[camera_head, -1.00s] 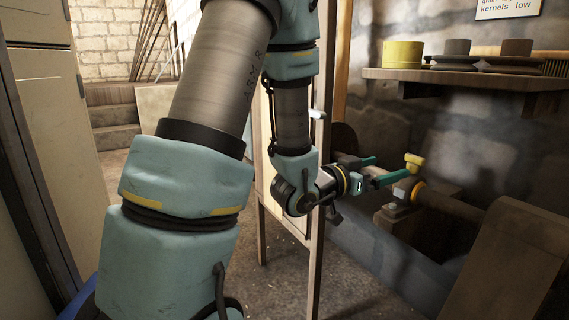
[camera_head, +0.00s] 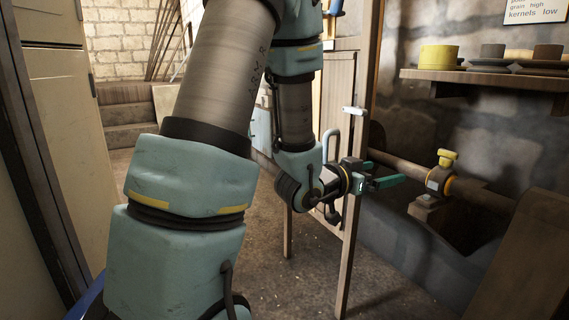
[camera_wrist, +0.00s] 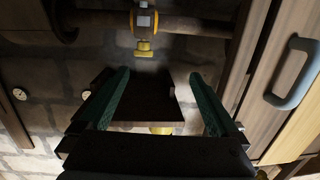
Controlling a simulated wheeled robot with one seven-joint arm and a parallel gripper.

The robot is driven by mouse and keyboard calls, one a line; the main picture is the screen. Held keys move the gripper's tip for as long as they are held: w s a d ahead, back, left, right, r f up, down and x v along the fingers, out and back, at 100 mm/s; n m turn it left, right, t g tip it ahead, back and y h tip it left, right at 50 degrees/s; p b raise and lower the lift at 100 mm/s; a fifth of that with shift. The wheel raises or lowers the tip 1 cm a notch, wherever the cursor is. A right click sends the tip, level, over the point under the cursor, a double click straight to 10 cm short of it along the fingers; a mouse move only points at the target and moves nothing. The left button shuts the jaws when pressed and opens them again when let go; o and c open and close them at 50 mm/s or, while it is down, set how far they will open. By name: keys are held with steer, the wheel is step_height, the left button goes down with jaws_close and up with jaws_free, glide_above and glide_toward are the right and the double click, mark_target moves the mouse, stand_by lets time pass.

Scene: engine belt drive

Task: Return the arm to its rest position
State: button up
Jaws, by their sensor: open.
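My gripper (camera_head: 388,174) is at the end of my bent arm, in the middle of the head view. Its two green fingers point right, toward the pipe along the wall, and are apart with nothing between them. In the wrist view, the green fingers of my gripper (camera_wrist: 160,100) are spread wide, left and right, with a dark shelf showing beyond the gap. The yellow valve handle (camera_head: 447,158) on the pipe is to the right of the fingertips and clear of them. It also shows at the top of the wrist view (camera_wrist: 144,48).
A wooden cabinet (camera_head: 337,100) with a grey handle stands close behind my wrist. A shelf (camera_head: 490,80) with a yellow pot (camera_head: 439,57) and dark dishes is on the right wall. A brown slanted panel (camera_head: 525,245) stands at the lower right. Open floor lies below my gripper.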

steer(key=w+a+f+n+y, duration=0.25)
steer(key=a+f+y, duration=0.2)
steer(key=a, duration=0.45)
steer(key=w+a+f+n+y, duration=0.1)
steer(key=a+f+n+y, duration=0.2)
steer(key=a+y, duration=0.4)
steer(key=s+a+f+n+g+y, duration=0.25)
steer(key=s+a+n+g, duration=0.35)
steer(key=s+a, duration=0.6)
step_height(320, 180, up, 35)
steer(key=m+g+p, duration=0.1)
steer(key=p, duration=3.4)
steer(key=shift+s+g, duration=0.2)
steer(key=shift+g, duration=0.1)
